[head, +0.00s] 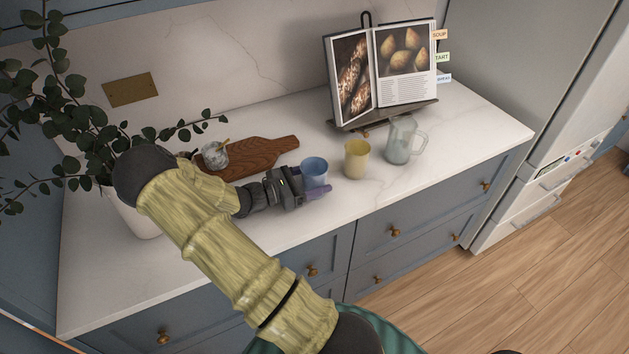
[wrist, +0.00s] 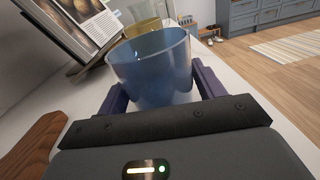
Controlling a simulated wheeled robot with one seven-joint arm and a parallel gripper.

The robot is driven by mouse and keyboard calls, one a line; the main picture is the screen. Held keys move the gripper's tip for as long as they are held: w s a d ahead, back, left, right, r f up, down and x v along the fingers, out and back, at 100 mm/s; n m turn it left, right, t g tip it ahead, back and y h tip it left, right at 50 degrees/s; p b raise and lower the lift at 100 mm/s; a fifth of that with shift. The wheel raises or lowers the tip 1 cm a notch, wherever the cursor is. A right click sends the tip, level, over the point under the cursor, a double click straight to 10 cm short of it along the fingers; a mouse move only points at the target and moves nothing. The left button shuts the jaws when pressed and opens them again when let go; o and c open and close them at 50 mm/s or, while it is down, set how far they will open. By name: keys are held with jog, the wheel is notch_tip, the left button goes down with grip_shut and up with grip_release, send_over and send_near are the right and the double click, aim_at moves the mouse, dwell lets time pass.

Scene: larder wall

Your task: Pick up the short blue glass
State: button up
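The short blue glass (head: 314,170) stands upright on the white marble counter, left of a yellow glass. My gripper (head: 315,186) is at the blue glass, reaching in from the left. In the wrist view the blue glass (wrist: 152,68) stands between the two purple fingers of my gripper (wrist: 158,90), one on each side. The fingers are spread wide; I cannot tell whether they touch the glass. The lower part of the glass is hidden behind the gripper body.
A yellow glass (head: 356,158) stands just right of the blue glass, with a clear pitcher (head: 402,140) beyond it. A cookbook on a stand (head: 385,75) is behind. A wooden board (head: 265,156) with a marble mortar (head: 215,154) and a plant (head: 60,110) are left. The counter's front edge is close.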

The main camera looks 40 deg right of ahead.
jog(key=c, duration=0.7)
jog(key=shift+r, duration=0.25)
jog(key=shift+r, duration=4.8)
